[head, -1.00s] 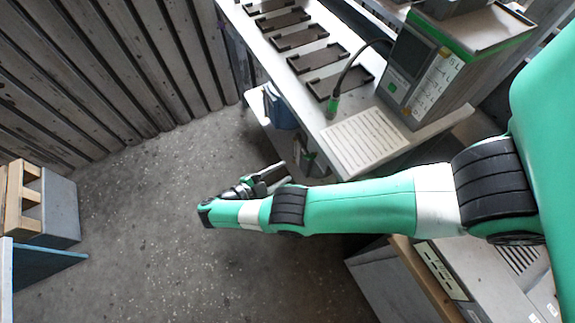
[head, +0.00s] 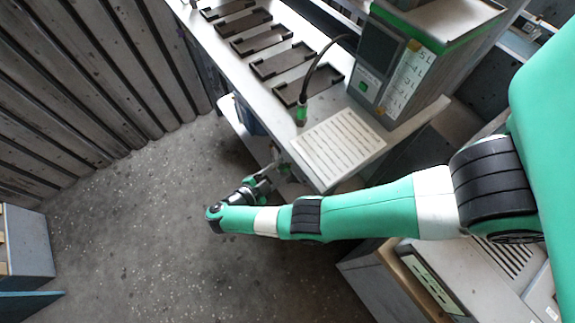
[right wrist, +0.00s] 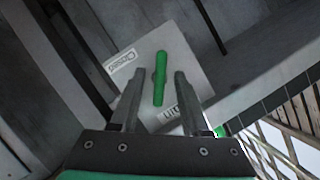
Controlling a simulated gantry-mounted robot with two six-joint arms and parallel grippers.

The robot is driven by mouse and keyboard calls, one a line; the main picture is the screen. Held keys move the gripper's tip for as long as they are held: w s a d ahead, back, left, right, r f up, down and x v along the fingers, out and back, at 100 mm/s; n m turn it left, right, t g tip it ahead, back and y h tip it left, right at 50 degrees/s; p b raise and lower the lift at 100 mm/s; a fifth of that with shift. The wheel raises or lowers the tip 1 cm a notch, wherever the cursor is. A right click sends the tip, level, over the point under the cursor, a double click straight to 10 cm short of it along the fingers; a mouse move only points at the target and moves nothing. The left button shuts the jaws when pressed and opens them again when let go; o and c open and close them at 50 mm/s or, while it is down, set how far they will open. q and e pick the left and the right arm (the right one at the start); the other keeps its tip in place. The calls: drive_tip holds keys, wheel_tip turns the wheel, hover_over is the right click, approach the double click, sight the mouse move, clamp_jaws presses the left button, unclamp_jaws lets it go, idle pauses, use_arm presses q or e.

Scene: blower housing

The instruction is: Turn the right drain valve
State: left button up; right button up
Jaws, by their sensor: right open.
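In the right wrist view a green bar-shaped handle (right wrist: 160,70), taken as the drain valve, stands nearly upright on a light grey labelled plate (right wrist: 192,62). My right gripper (right wrist: 158,88) is open, with one finger on each side of the handle's lower part in the picture. Gaps show on both sides, and I cannot tell how far the fingertips are from it in depth. In the head view my right gripper (head: 275,162) reaches beside the workbench's near side, partly under its edge. The valve is hidden there. My left gripper is not in view.
The workbench (head: 235,68) carries several dark trays (head: 283,62), a slotted white plate (head: 338,147) and a green-topped instrument box (head: 405,65). Grey cabinets stand at lower left (head: 28,245) and lower right (head: 375,285). The floor (head: 150,225) left of my arm is clear.

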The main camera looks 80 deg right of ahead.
drive_tip(key=shift+w+a, duration=0.1)
drive_tip(key=shift+c, duration=0.4)
clamp_jaws()
drive_tip(key=shift+m, duration=0.3)
drive_tip(key=m+h+b, duration=0.1)
drive_tip(key=m+h, duration=0.1)
drive_tip(key=m, duration=0.1)
drive_tip(key=shift+f+t+b, duration=0.2)
drive_tip(key=shift+t+b, duration=0.15)
drive_tip(key=shift+t, duration=0.05)
drive_tip(key=m+h+b, duration=0.1)
drive_tip(key=m+h, duration=0.1)
drive_tip(key=m, duration=0.2)
drive_tip(key=shift+m, duration=0.4)
